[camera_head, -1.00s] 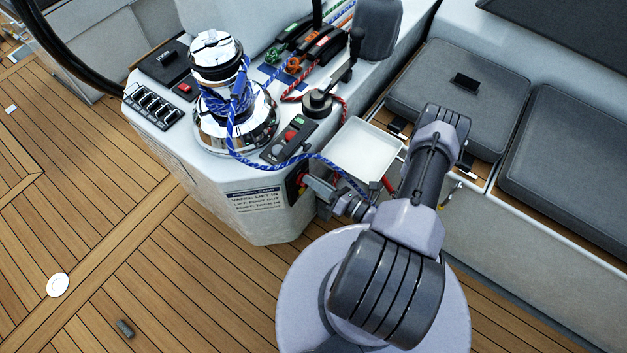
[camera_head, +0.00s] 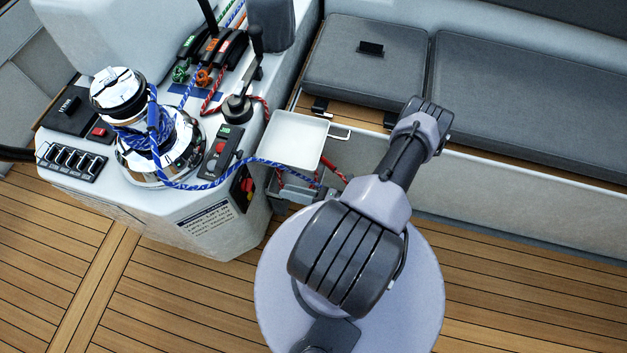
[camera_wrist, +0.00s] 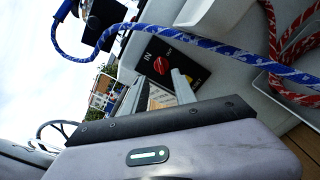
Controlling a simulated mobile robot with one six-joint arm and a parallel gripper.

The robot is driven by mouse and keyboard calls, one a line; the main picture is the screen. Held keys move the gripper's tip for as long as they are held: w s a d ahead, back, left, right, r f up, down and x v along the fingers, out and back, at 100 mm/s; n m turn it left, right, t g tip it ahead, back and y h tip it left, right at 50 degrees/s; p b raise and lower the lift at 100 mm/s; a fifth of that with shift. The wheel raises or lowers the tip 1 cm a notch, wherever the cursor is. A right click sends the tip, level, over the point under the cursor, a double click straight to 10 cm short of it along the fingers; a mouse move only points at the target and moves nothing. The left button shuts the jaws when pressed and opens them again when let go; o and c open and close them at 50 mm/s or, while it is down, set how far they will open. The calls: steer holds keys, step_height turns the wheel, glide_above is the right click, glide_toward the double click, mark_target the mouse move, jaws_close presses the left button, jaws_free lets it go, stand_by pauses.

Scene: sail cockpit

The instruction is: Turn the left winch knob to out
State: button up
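A red knob (camera_head: 247,185) sits on a small dark panel on the console's side face. The exact direction the knob points is hard to tell. My gripper (camera_wrist: 159,83) is open, its two pale fingers apart with the knob just beyond their tips; I see no clear contact. In the head view my gripper is small and partly hidden below the white tray, to the right of the knob.
A blue rope (camera_head: 215,183) hangs from the chrome winch (camera_head: 160,145) and passes above the knob panel; it crosses close beyond my fingers in the wrist view. A white tray (camera_head: 297,138) and red rope (camera_head: 334,172) are near my arm. Cushioned seats (camera_head: 365,62) line the back. Teak floor (camera_head: 180,300) is open at left.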

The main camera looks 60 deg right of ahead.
steer(key=v, duration=0.7)
steer(key=shift+p, duration=0.4)
